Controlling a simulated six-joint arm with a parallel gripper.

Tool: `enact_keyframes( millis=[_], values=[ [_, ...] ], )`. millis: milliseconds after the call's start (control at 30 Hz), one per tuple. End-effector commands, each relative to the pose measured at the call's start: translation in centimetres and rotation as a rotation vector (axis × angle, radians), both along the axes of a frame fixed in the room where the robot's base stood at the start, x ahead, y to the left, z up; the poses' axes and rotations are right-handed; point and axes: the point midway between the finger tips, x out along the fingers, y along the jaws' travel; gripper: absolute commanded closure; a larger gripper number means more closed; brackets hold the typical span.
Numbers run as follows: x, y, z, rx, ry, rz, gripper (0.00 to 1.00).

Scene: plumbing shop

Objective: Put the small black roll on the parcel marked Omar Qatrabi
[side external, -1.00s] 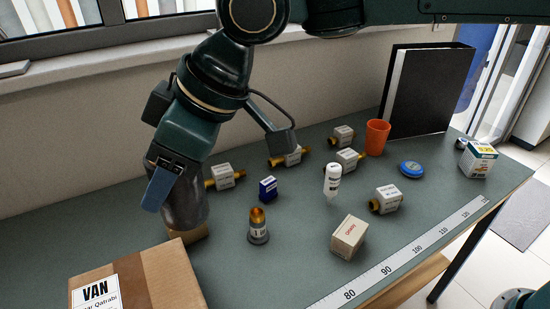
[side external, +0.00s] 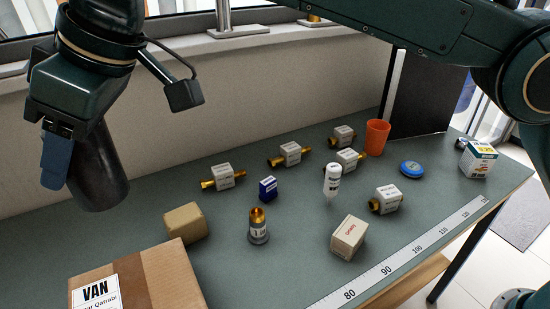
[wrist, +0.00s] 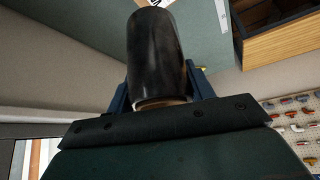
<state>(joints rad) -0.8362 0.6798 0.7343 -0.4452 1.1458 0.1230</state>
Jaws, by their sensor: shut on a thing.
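My gripper (side external: 72,165) is shut on the black roll (side external: 98,178) and holds it, tilted, above the left part of the bench. In the wrist view the roll (wrist: 155,45) stands out between the two blue fingers of my gripper (wrist: 159,88). The brown cardboard parcel (side external: 160,272) lies at the lower left of the side view, below the roll and apart from it. Its white label (side external: 96,296) reads VAN, with "ar Qatrabi" visible under it; the rest is cut off by the frame.
A small plain brown box (side external: 185,222) stands just behind the parcel. Brass-ended valves, a blue box (side external: 268,188), a white bottle (side external: 332,180), a brass fitting (side external: 258,226) and a cream box (side external: 348,235) stand to the right. An orange cup (side external: 377,137) is farther back.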

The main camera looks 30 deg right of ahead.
Motion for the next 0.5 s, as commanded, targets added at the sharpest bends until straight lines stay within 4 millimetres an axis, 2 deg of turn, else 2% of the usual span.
enact_keyframes(
  millis=[300, 500],
  values=[
    [0.06, 0.17, 0.12, 0.002, 0.000, 0.001, 0.74],
    [0.00, 0.21, -0.49, 0.001, 0.003, 0.003, 0.74]
  ],
)
